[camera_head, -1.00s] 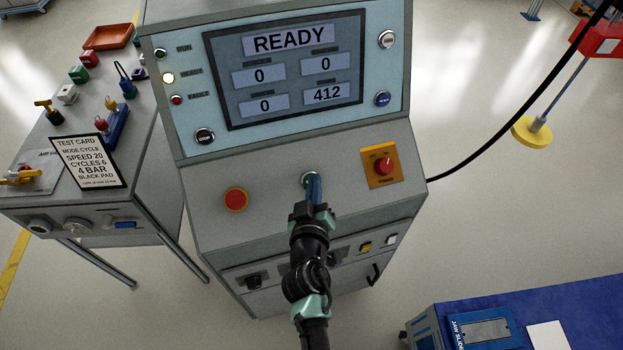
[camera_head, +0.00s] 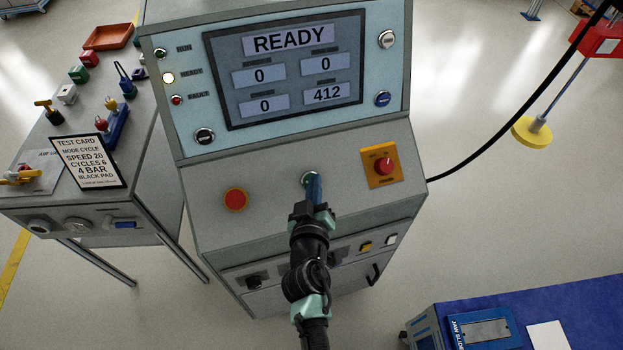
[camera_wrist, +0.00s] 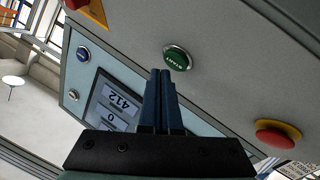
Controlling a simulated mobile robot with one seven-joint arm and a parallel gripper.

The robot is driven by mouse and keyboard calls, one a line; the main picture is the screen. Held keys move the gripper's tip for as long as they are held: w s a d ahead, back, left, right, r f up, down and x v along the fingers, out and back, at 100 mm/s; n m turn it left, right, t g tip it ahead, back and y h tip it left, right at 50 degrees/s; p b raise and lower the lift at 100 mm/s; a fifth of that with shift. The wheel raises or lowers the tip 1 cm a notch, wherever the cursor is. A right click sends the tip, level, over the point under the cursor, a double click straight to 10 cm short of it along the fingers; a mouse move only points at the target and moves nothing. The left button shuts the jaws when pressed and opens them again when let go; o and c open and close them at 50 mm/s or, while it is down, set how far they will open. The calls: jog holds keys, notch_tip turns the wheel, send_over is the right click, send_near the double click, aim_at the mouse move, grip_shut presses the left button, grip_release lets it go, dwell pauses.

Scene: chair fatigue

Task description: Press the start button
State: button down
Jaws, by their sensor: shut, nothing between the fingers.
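The green start button (camera_wrist: 177,58) with a silver rim sits on the sloped grey console panel (camera_wrist: 228,70) in the wrist view. In the head view the start button (camera_head: 309,179) is mostly hidden behind my gripper (camera_head: 314,185). My gripper also shows in the wrist view (camera_wrist: 161,73), with its blue fingers shut together and empty. The fingertips appear close to the button, just beside its rim in the wrist view. I cannot tell whether they touch it. The display screen (camera_head: 285,66) reads READY, with zeros and 412, and the ready lamp (camera_head: 168,78) is lit.
A red button (camera_head: 236,200) lies left of my gripper, and a red knob on a yellow plate (camera_head: 381,165) lies right. A side table (camera_head: 60,200) with a test card (camera_head: 88,163) stands left. A black cable (camera_head: 500,130) hangs at right.

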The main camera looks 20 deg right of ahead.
jog(key=shift+f, duration=0.1)
jog(key=shift+w+f+b, duration=0.25)
jog(key=shift+f+b, duration=0.05)
jog(key=shift+b, duration=0.25)
jog(key=shift+w+f+b, duration=0.2)
jog(key=shift+f+b, duration=0.1)
jog(key=shift+b, duration=0.15)
dwell(0.4)
jog(key=shift+s+r, duration=0.1)
jog(key=shift+r, duration=0.05)
jog(key=shift+s+r+p, duration=0.35)
jog(key=shift+r+p, duration=0.2)
jog(key=shift+p, duration=0.15)
jog(key=s+r+p, duration=0.1)
jog(key=r+p, duration=0.1)
jog(key=p, duration=0.1)
jog(key=s+r+p, duration=0.1)
jog(key=r, duration=0.1)
jog(key=shift+s+a+r, duration=0.1)
jog(key=shift+s, duration=0.25)
